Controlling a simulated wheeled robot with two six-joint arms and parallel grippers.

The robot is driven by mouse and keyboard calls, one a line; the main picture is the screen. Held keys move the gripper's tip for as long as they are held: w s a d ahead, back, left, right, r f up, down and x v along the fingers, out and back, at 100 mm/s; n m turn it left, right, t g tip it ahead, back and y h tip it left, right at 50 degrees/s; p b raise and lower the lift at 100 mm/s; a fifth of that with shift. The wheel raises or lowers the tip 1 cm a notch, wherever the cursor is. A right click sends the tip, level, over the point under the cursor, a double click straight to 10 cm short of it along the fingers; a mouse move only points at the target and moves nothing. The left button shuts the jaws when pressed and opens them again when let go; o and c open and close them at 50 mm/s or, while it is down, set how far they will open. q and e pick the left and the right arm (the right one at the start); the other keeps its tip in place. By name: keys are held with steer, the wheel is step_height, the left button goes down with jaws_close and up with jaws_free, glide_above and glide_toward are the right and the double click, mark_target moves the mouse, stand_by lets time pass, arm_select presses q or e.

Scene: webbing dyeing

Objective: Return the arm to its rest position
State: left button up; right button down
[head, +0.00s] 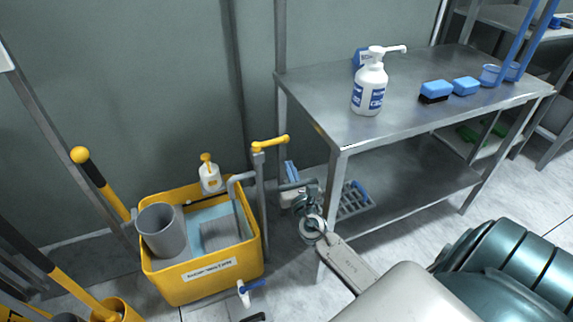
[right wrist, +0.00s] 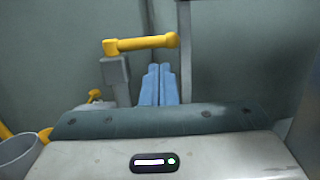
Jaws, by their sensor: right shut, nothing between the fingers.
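My right arm reaches in from the lower right of the head view. Its right gripper (head: 290,169) is beside the front left leg of the steel table, just right of the yellow bin. Its two light blue fingers are shut together and empty. In the right wrist view the shut fingers (right wrist: 158,84) point ahead, below a yellow handle (right wrist: 145,44) on a grey post. No object touches them that I can see. My left gripper is not in view.
The yellow bin (head: 212,284) holds a grey cup (head: 160,232) and a white bottle (head: 209,178). The steel table (head: 420,125) carries a pump bottle (head: 370,88) and blue sponges (head: 437,89). Yellow-handled tools (head: 100,182) stand at left. Open floor (head: 510,210) shows at right.

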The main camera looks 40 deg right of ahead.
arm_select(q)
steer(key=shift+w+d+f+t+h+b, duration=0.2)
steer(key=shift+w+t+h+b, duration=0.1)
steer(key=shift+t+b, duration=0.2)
arm_select(e)
steer(key=r+v, duration=0.1)
steer(key=v, duration=0.5)
steer(key=shift+s+f, duration=0.4)
steer(key=shift+s, duration=0.1)
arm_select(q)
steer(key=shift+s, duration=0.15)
arm_select(e)
steer(key=shift+d, duration=0.1)
